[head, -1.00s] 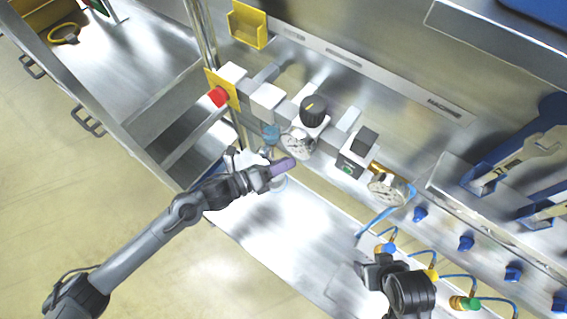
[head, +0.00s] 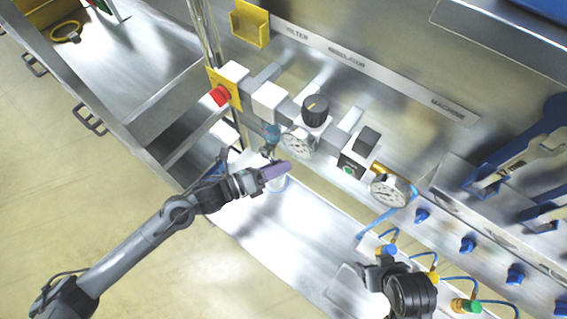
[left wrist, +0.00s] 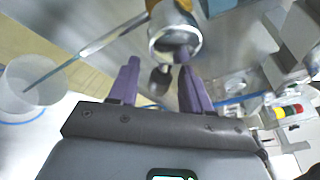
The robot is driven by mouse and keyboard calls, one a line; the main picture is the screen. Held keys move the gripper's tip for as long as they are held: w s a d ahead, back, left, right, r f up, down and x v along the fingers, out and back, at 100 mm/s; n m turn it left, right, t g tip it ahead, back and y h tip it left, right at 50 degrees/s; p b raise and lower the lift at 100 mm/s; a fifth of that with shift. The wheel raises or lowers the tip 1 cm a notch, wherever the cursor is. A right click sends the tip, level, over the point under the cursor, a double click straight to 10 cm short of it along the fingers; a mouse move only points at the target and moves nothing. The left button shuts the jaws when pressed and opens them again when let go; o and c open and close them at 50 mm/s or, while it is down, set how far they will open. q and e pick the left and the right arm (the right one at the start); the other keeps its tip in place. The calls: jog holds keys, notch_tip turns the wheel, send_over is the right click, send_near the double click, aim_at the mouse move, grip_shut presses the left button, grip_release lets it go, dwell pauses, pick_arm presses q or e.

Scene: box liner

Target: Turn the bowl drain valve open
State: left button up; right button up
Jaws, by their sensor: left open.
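The filter bowl (head: 272,133) is bluish and hangs under the white filter block (head: 268,99) in the head view. My left gripper (head: 277,171) has purple fingers and is just below the bowl, over a pale cup (head: 279,186). In the left wrist view, the left gripper (left wrist: 160,88) is open. A round metal-rimmed bowl end (left wrist: 175,38) lies ahead of it. A small dark knob (left wrist: 162,79), perhaps the drain valve, shows between the fingers; contact cannot be told. My right arm's dark end (head: 400,285) is at lower right; its fingers do not show clearly.
Gauges (head: 389,190), a black regulator knob (head: 315,110) and a red knob (head: 221,95) on a yellow plate line the panel. Blue fittings and hoses (head: 436,272) are at lower right. The metal tray (head: 285,240) below has clear room.

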pick_arm(q)
jog(key=b+v, duration=0.1)
jog(key=v, duration=0.7)
jog(key=shift+s+a, duration=0.15)
jog(key=shift+a, duration=0.15)
